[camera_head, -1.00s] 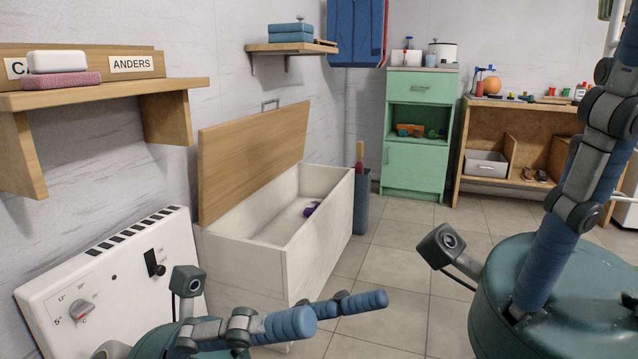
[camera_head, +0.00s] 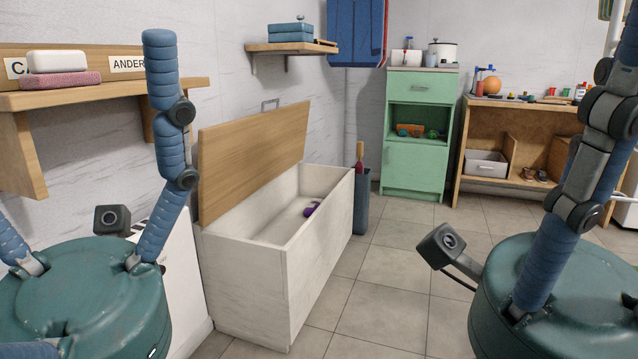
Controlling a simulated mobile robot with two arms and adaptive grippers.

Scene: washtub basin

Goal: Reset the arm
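My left gripper (camera_head: 90,190) is at the lower left, a round teal palm with blue segmented fingers. One finger stands upright in front of the wall shelf and another spreads off the left edge; it is open and empty. My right gripper (camera_head: 600,115) is at the lower right, with one long blue finger extended upward. Its other fingers are outside the picture or hidden; it looks open, with nothing visible held. Both hang in the air, apart from the furniture.
A white chest (camera_head: 245,290) with its wooden lid (camera_head: 250,160) raised holds a purple item (camera_head: 311,209). My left gripper is close to the wall shelf (camera_head: 90,97) and partly covers a white panel (camera_head: 185,275). A green cabinet (camera_head: 415,165) stands behind. The middle floor (camera_head: 385,290) is clear.

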